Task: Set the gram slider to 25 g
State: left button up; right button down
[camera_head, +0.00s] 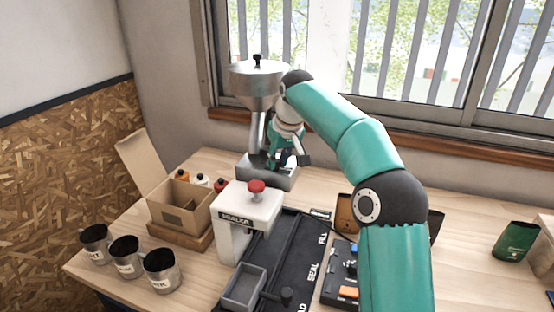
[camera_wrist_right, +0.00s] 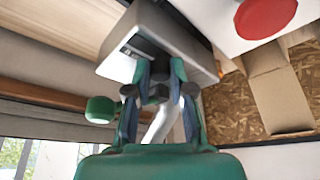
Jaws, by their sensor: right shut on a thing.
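The doser has a metal hopper (camera_head: 258,88) on a tube above a grey base (camera_head: 250,172) on the table by the window. My right gripper (camera_head: 277,163) reaches down at the front of this base, beside the tube. In the right wrist view, my right gripper (camera_wrist_right: 160,78) is shut on a small dark piece at the base (camera_wrist_right: 192,52), which seems to be the slider's knob. The fingers hide most of the knob. A dark slot shows on the base, but no gram marks can be read. My left gripper is out of view.
A white sealer (camera_head: 250,215) with a red knob (camera_head: 256,187) stands in front of the doser. A cardboard box (camera_head: 180,210) and several metal cups (camera_head: 162,272) are at the left. A dark mat (camera_head: 290,260) lies in front. A green bag (camera_head: 515,240) stands at the right.

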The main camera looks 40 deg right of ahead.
jog(key=shift+w+a+r+p, duration=0.15)
jog(key=shift+w+r+p, duration=0.1)
jog(key=shift+p, duration=0.2)
jog(key=shift+w+a+p, duration=0.4)
jog(key=shift+w+p, duration=0.35)
jog(key=shift+p, duration=0.15)
jog(key=shift+w+a, duration=0.1)
jog(key=shift+w, duration=0.15)
jog(key=shift+f, duration=0.15)
jog(key=c, duration=1)
grip_release()
